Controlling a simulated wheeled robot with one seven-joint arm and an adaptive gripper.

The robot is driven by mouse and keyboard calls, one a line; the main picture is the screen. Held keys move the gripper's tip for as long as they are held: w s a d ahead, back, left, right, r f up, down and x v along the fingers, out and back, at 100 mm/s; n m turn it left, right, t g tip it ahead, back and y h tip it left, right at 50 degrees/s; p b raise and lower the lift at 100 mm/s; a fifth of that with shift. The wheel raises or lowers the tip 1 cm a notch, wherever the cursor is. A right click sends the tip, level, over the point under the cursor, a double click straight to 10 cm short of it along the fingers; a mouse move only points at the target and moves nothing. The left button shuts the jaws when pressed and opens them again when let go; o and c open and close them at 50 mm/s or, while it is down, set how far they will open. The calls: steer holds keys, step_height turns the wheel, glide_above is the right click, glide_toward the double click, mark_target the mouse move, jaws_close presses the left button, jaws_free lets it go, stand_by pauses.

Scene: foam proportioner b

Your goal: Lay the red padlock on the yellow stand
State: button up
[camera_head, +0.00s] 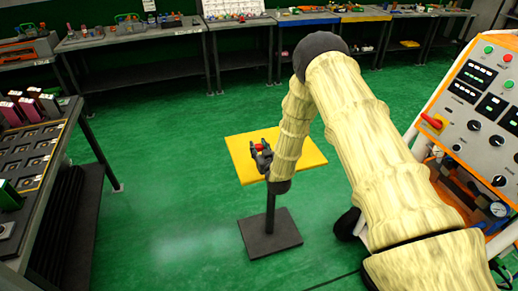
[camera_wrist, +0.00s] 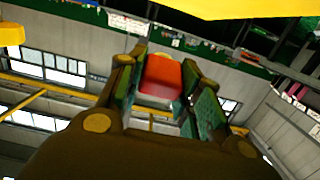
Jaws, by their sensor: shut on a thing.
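The yellow stand (camera_head: 306,150) is a flat yellow top on a post with a dark square base, in the middle of the head view. Its yellow edge also shows at the top of the wrist view (camera_wrist: 230,8). My gripper (camera_head: 260,151) appears in front of the left part of the yellow top in the head view. It is shut on the red padlock (camera_wrist: 160,78), which sits between the two fingers in the wrist view. A small red part of the padlock (camera_head: 259,147) shows at the fingertips. I cannot tell the exact gap between padlock and stand.
A control panel cart (camera_head: 480,95) with knobs and a red switch stands at the right. A dark table (camera_head: 62,150) with a slotted tray is at the left. Benches with tools (camera_head: 140,42) line the back. Green floor around the stand is clear.

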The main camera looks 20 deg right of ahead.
steer(key=shift+f+b, duration=1.65)
steer(key=shift+f, duration=1.55)
steer(key=shift+f, duration=0.2)
steer(key=o, duration=1.2)
steer(key=shift+s, duration=0.1)
